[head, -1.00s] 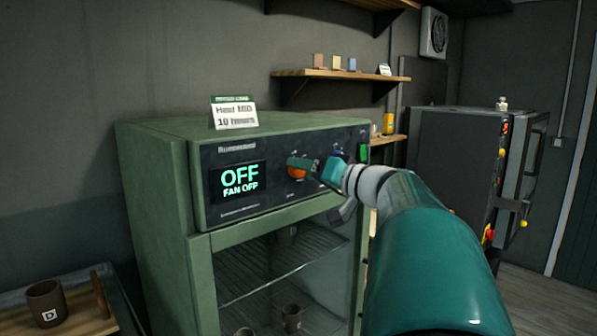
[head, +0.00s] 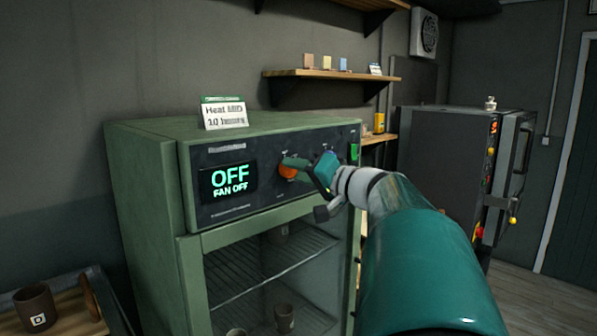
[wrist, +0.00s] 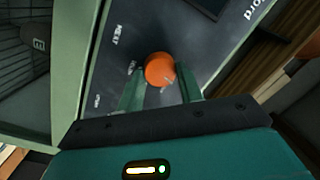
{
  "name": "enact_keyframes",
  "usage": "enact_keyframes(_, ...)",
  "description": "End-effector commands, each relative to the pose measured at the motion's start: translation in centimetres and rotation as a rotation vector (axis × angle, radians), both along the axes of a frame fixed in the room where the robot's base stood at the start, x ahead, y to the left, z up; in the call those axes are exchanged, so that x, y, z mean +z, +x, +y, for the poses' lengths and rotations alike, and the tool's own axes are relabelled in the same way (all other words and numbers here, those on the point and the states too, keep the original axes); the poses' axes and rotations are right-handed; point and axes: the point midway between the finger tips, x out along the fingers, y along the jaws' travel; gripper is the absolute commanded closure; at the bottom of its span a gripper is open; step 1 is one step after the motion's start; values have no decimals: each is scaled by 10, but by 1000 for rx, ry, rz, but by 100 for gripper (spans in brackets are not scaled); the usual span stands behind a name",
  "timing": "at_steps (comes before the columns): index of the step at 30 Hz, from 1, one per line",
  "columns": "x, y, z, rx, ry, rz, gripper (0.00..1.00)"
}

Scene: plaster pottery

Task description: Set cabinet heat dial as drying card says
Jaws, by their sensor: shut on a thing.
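The green drying cabinet (head: 150,165) stands in the middle with a dark control panel. Its display (head: 229,179) reads OFF and FAN OFF. The drying card (head: 225,112) on top reads Heat MID, 10 hours. The orange heat dial (head: 288,171) is on the panel right of the display; it also shows in the wrist view (wrist: 159,69), near the HEAT label. My gripper (head: 296,166) is at the dial, its two green fingers on either side of it, shut on it. Part of the panel right of the dial is hidden behind my gripper.
Brown cups stand inside the cabinet behind its glass door. A brown cup (head: 36,307) sits on a tray at the lower left. A wall shelf (head: 330,74) is above right, and a dark grey machine (head: 440,170) stands at the right.

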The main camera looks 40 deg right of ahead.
Motion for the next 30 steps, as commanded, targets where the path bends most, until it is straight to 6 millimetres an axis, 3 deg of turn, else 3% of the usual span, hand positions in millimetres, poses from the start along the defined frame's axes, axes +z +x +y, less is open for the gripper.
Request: enact_keyframes(30, -3, 0, 3, 3, 964, 29, 87)
